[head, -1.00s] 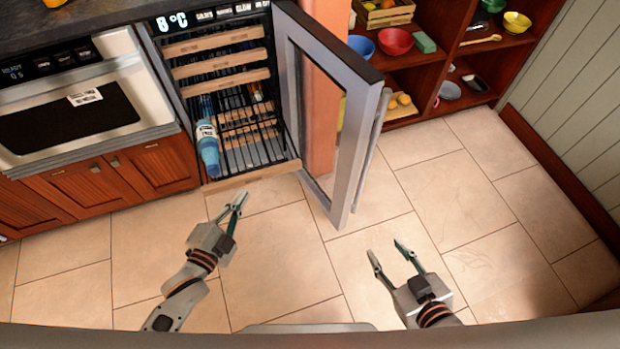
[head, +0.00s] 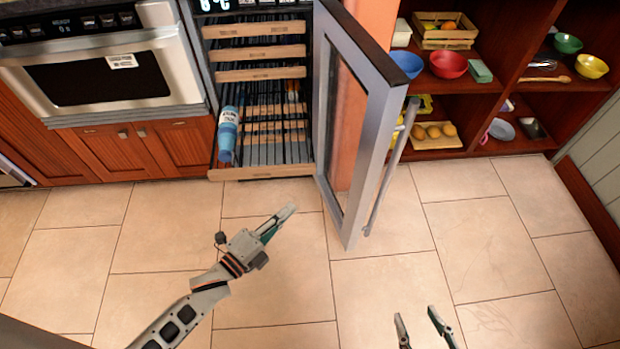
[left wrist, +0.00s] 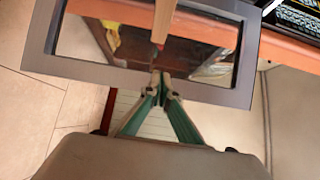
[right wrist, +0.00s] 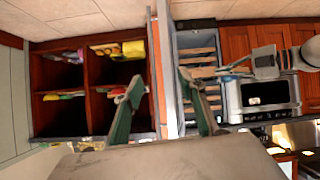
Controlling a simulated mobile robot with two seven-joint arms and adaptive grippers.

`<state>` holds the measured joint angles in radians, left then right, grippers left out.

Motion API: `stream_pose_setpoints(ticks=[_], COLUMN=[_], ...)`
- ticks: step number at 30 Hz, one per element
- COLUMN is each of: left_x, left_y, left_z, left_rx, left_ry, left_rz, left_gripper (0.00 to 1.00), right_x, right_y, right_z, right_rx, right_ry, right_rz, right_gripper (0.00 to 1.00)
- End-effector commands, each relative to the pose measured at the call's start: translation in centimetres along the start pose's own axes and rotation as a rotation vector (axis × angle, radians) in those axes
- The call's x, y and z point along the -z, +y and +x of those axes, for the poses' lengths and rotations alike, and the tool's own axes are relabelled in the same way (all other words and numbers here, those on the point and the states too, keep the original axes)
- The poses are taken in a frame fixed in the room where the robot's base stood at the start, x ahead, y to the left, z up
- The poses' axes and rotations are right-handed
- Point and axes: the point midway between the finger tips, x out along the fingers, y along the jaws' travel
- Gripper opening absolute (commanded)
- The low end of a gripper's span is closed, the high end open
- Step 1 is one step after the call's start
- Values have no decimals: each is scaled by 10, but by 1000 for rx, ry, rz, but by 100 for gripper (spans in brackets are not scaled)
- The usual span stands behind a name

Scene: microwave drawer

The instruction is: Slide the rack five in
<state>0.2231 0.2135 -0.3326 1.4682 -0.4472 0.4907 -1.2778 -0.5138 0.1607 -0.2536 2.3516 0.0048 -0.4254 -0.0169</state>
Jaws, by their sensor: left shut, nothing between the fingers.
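The wine cooler stands open, with several wooden-fronted racks. The lowest rack (head: 260,172) sticks out past the racks above it, and a blue bottle (head: 228,134) lies on its left side. The upper racks (head: 257,52) sit further in. I cannot tell from labels which rack is number five. My left gripper (head: 290,210) is shut and empty, in front of the lowest rack and to its right, apart from it. In the left wrist view its fingertips (left wrist: 160,88) meet before the glass door. My right gripper (head: 417,315) is open and empty, low over the floor.
The cooler's glass door (head: 360,130) stands open to the right of the racks, close to my left gripper. An oven (head: 110,75) is at left. Shelves with bowls and food (head: 480,90) are at right. The tiled floor (head: 440,240) is clear.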

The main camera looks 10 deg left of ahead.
Motion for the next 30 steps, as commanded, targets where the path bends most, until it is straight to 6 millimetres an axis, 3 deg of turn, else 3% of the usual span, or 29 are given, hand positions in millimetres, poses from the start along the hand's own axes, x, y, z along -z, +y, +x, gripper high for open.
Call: stream_pose_setpoints(ticks=[8, 14, 21, 30], left_x=[1, 1, -22, -28], left_y=[2, 3, 2, 0], left_z=[52, 90, 110, 116], left_rx=[-2, -3, -3, -2], left_ry=[-1, 0, 0, -1], left_rz=[-4, -4, -2, -3], left_gripper=[0, 0, 0, 0], right_x=[-4, 7, 13, 19], right_y=[-7, -12, -13, -13], right_z=[4, 5, 6, 6], right_rx=[10, 18, 17, 17], right_ry=[1, 27, 43, 55], right_rz=[21, 41, 64, 68], right_gripper=[40, 40, 40, 40])
